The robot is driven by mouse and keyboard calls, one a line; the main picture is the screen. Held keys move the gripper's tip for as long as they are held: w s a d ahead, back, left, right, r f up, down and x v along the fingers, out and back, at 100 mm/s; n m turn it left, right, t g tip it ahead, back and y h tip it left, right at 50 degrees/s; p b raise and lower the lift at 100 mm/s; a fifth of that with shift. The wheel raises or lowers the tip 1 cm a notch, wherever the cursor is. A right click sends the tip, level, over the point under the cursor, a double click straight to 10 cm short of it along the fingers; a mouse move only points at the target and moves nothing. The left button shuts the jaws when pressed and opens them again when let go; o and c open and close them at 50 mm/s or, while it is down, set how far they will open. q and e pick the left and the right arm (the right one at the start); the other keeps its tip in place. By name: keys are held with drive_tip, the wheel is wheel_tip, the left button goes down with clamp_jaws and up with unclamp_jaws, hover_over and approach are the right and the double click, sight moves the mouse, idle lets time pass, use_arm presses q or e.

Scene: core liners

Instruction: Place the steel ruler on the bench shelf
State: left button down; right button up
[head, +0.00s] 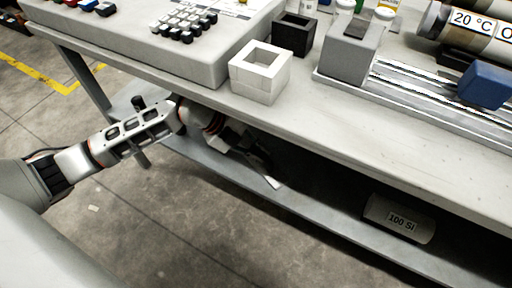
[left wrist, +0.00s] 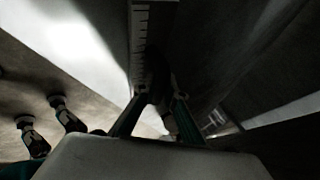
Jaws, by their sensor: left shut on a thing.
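My left gripper (head: 262,170) reaches in under the bench top, just above the lower bench shelf (head: 312,208). It is shut on the steel ruler, whose pale end (head: 272,182) sticks out below the fingers. In the left wrist view the ruler (left wrist: 140,45) shows its tick marks and runs away from between the fingers of my left gripper (left wrist: 158,108). The ruler's end looks close to the shelf; I cannot tell whether it touches. The bench top's shadow hides part of the gripper. My right gripper is not in view.
A cylinder marked "100 Si" (head: 399,218) lies on the shelf at the right. The bench top (head: 400,130) overhangs the shelf closely. A white square holder (head: 260,80) stands on the bench top above my arm. The shelf between gripper and cylinder looks clear.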

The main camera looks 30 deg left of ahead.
use_arm(q)
drive_tip(key=shift+w, duration=0.1)
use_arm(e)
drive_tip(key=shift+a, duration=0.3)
use_arm(q)
drive_tip(key=shift+d, duration=0.1)
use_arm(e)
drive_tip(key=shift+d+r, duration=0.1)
use_arm(q)
drive_tip(key=c, duration=2.1)
unclamp_jaws()
drive_tip(key=shift+f, duration=0.1)
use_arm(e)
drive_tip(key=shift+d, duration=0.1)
